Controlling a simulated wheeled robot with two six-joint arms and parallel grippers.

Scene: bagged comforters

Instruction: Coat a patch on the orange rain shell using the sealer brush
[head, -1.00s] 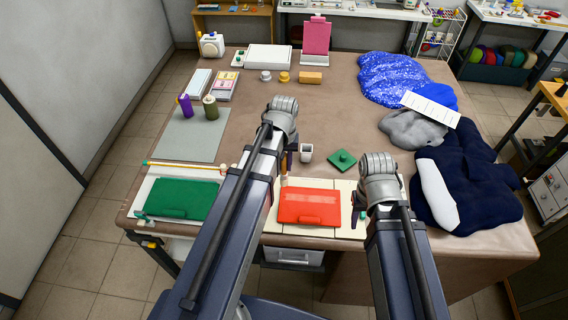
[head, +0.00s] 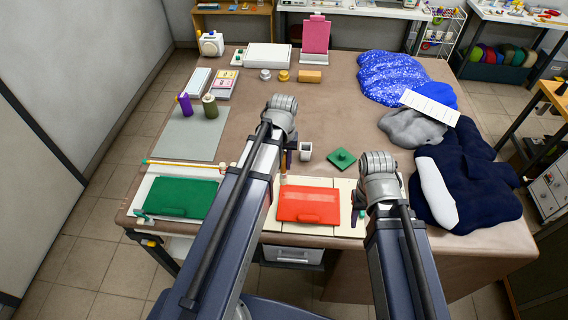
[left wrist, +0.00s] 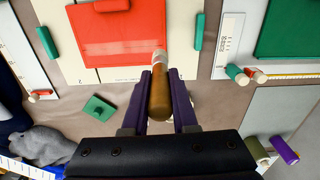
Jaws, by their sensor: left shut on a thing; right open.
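The orange rain shell (head: 309,204) lies folded flat on a pale board at the table's front edge, and it also shows at the top of the left wrist view (left wrist: 115,30). My left gripper (head: 288,160) is shut on the sealer brush (left wrist: 160,95), a brown handle with a pale tip. In the left wrist view the brush tip overlaps the shell's near edge; I cannot tell whether it touches. In the head view the brush (head: 283,178) is mostly hidden by my left arm. My right gripper (head: 358,205) is open and empty beside the shell's right edge.
A green folded piece (head: 180,197) lies on a board at the left. A small white cup (head: 305,151) and a green square (head: 342,159) stand behind the shell. Navy (head: 470,185), grey (head: 412,128) and blue (head: 390,78) soft heaps fill the right side. The table's middle is mostly clear.

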